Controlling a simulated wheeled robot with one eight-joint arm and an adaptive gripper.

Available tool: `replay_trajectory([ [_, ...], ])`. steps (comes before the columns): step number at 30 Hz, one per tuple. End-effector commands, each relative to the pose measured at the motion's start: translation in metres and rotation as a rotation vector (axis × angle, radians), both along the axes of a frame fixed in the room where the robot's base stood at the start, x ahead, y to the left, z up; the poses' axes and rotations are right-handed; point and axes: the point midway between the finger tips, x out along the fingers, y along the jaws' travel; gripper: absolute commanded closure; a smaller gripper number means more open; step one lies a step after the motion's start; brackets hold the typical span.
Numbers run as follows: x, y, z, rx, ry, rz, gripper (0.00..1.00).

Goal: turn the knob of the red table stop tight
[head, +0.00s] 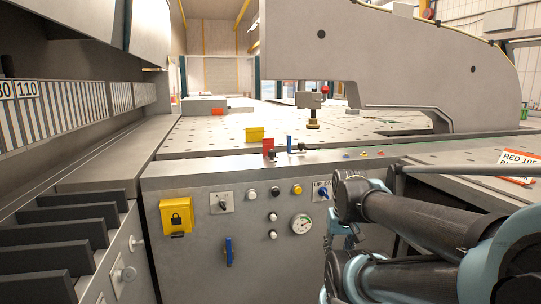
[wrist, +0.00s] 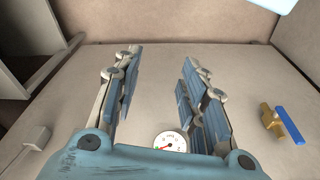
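The red table stop (head: 268,146) stands upright on the near edge of the table top in the head view. A small dark part, possibly its knob, shows low at its right side; how tight it sits cannot be seen. A blue stop (head: 289,142) with a dark knob (head: 302,148) stands just right of it. In the wrist view my gripper (wrist: 158,65) is open, with nothing between its fingers. It faces a plain grey surface with a gauge (wrist: 171,142). The red stop does not show in the wrist view. In the head view my arm is low at the right, apart from the stop.
A yellow block (head: 255,134) lies behind the red stop. The front panel carries a yellow lock box (head: 175,217), buttons, a gauge (head: 301,224) and a blue lever (head: 229,250). A clamp with a red top (head: 313,100) stands farther back. A sign (head: 518,165) lies at right.

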Motion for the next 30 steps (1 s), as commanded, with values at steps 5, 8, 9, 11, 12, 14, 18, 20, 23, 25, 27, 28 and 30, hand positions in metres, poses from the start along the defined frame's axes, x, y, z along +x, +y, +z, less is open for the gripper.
replay_trajectory([
  [5, 0.002, 0.003, 0.026, 0.009, -0.006, -0.031, 0.53],
  [8, 0.021, 0.008, 0.056, 0.022, 0.005, -0.082, 0.53],
  [9, 0.03, 0.011, 0.07, 0.028, 0.01, -0.109, 0.53],
  [11, 0.043, 0.015, 0.092, 0.038, 0.019, -0.151, 0.53],
  [12, 0.053, 0.018, 0.107, 0.044, 0.025, -0.179, 0.53],
  [14, 0.067, 0.023, 0.128, 0.052, 0.033, -0.22, 0.53],
  [18, 0.1, 0.036, 0.175, 0.069, 0.053, -0.32, 0.53],
  [20, 0.114, 0.043, 0.194, 0.075, 0.061, -0.362, 0.53],
  [23, 0.138, 0.055, 0.225, 0.085, 0.074, -0.432, 0.53],
  [25, 0.154, 0.064, 0.246, 0.089, 0.085, -0.481, 0.53],
  [27, 0.17, 0.075, 0.266, 0.094, 0.094, -0.53, 0.53],
  [28, 0.177, 0.079, 0.274, 0.096, 0.098, -0.551, 0.53],
  [30, 0.193, 0.09, 0.293, 0.1, 0.107, -0.6, 0.53],
])
